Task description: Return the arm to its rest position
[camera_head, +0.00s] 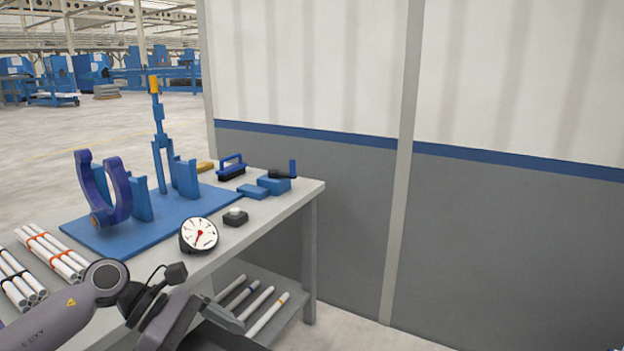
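My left arm comes in from the lower left, in front of the workbench (275,215). Its gripper (232,328) points down and to the right at the bottom of the picture, in front of the lower shelf. The gap between its fingers is not clear, and I see no pipe held in it. My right arm and gripper are not in view. White pipes with orange bands (52,252) lie on the bench at the left, and white pipes with black bands (18,278) lie nearer the left edge.
A blue fixture plate (150,232) carries upright blue holders and a purple curved part (117,190). A dial gauge (198,235) and small black button box (235,217) stand near the bench's front edge. Several pipes (258,302) lie on the lower shelf. A wall stands behind; open floor is left.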

